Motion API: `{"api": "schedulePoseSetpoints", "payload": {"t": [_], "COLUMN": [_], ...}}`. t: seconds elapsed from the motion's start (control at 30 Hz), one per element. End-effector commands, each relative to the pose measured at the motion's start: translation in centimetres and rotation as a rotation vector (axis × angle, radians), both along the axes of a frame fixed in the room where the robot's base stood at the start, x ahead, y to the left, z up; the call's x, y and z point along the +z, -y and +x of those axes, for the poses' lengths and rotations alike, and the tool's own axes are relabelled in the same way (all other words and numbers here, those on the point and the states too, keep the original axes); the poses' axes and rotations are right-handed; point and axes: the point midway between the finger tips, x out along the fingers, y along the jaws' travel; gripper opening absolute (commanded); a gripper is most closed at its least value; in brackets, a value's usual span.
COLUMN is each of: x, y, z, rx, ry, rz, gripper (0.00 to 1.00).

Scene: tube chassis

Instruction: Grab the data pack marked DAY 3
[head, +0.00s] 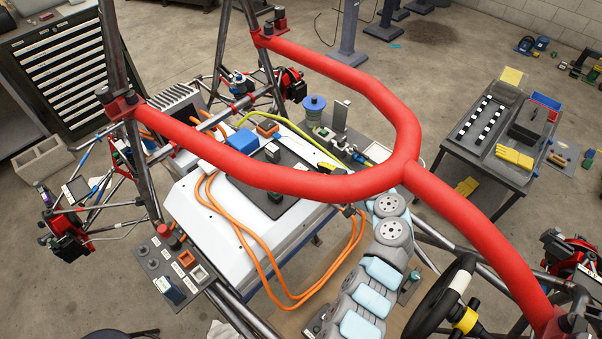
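No pack can be read as DAY 3; the markings are too small at this size. A dark labelled panel (157,243) sits at the lower left of the frame, with small white labels, round fittings and a red-topped part. A small dark blue block (171,291) with a pale face stands at its front, and a white and orange square holder (198,273) is to its right. I cannot tell whether either is a data pack. My grey and light blue arm is at the lower middle. I cannot make out my gripper or its fingers.
A thick red tube (268,178) loops across the middle, above a white case (252,222) with orange cables (265,265). A steering wheel (440,298) is at the lower right. A grey cart (489,166) stands beyond, and a drawer cabinet (60,70) is at the upper left.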

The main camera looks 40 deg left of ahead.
Motion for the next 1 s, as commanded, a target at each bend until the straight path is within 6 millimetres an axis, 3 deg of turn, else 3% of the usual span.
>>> {"api": "schedulePoseSetpoints", "payload": {"t": [0.6, 1.0], "x": [-1.9, -2.3], "y": [-4.5, -5.1], "z": [0.5, 0.4], "rx": [-0.001, -0.001], "ry": [0.000, -0.002], "rz": [-0.001, -0.002], "gripper": [0.63, 0.63]}}
